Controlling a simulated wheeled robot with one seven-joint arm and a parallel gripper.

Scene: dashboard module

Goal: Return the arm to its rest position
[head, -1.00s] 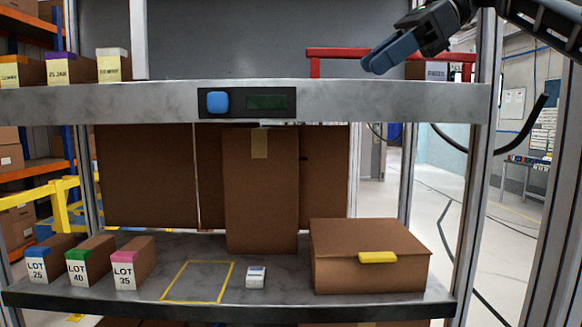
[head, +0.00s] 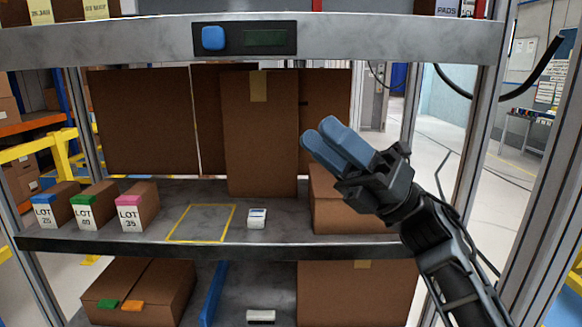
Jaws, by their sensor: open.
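My gripper (head: 318,133) is at the right of the head view, in front of the shelf unit. Its two blue-grey fingers point up and to the left and lie close to each other from this angle. Nothing shows between them. My arm comes up from the lower right corner. The gripper covers much of the brown lidded box (head: 333,212) on the middle shelf, and the box's yellow handle is hidden. From this one view I cannot tell how far the gripper is from the box.
The middle shelf (head: 130,242) holds LOT boxes (head: 139,205), a yellow outlined square (head: 202,223), a small white device (head: 257,218) and a tall carton (head: 260,150). Above is a panel with a blue button (head: 213,38). A metal post (head: 472,150) stands right of the arm.

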